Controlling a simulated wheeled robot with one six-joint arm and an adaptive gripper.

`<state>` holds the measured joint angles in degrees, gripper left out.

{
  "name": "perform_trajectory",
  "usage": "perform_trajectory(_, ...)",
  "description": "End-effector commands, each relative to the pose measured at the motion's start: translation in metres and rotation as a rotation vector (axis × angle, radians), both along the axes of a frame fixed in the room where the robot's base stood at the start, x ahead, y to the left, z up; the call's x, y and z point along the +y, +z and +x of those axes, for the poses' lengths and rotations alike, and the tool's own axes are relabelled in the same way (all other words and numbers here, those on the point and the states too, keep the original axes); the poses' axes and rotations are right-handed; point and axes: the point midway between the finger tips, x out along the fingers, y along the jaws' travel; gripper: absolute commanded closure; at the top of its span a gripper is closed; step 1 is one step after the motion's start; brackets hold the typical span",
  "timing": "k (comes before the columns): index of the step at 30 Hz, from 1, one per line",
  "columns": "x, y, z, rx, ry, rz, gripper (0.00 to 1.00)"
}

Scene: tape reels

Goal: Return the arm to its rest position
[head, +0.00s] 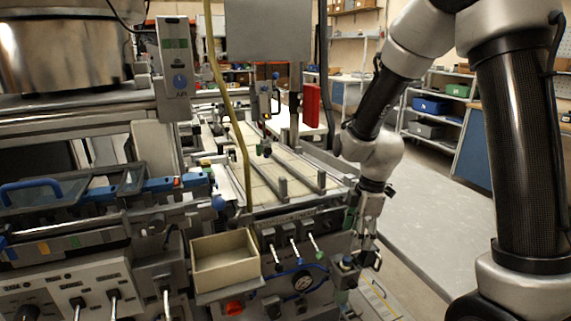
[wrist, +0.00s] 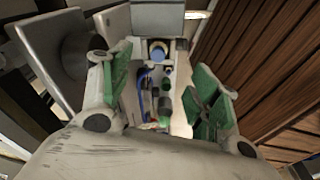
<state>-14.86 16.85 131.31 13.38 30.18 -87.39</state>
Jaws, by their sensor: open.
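My gripper (head: 362,262) hangs from my bent arm at the right of centre in the head view, pointing down beside the front right corner of the machine. In the wrist view, my gripper (wrist: 163,85) has its two green-padded fingers spread apart. Nothing is held between them. Beyond the gap, small machine parts show, with a blue round knob (wrist: 157,52) among them. In the head view the fingertips are close to a small dark fitting at the machine's corner; I cannot tell if they touch it. No tape reel can be made out clearly.
An empty open box (head: 223,262) sits on the machine's front, left of a panel with levers and a gauge (head: 303,281). A large metal bowl (head: 60,45) stands at upper left. Shelves with bins (head: 432,105) stand at back right.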

Motion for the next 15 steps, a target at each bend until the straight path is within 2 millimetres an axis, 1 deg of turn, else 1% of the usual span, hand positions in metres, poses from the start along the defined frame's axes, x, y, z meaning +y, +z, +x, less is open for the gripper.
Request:
perform_trajectory(1,-0.006,0.018,-0.002,-0.017,-0.058,0.005,0.38)
perform_trajectory(2,-0.011,0.028,-0.004,-0.022,-0.105,0.007,0.38)
perform_trajectory(4,-0.023,0.058,-0.013,-0.040,-0.242,0.018,0.38)
perform_trajectory(6,-0.038,0.090,-0.027,-0.059,-0.399,0.030,0.38)
perform_trajectory(7,-0.045,0.103,-0.034,-0.066,-0.468,0.036,0.38)
perform_trajectory(9,-0.059,0.130,-0.052,-0.083,-0.629,0.052,0.38)
perform_trajectory(11,-0.072,0.150,-0.070,-0.098,-0.767,0.066,0.38)
perform_trajectory(12,-0.080,0.162,-0.082,-0.108,-0.861,0.078,0.38)
perform_trajectory(14,-0.091,0.178,-0.102,-0.125,-0.999,0.098,0.38)
perform_trajectory(15,-0.098,0.187,-0.115,-0.134,-1.088,0.112,0.38)
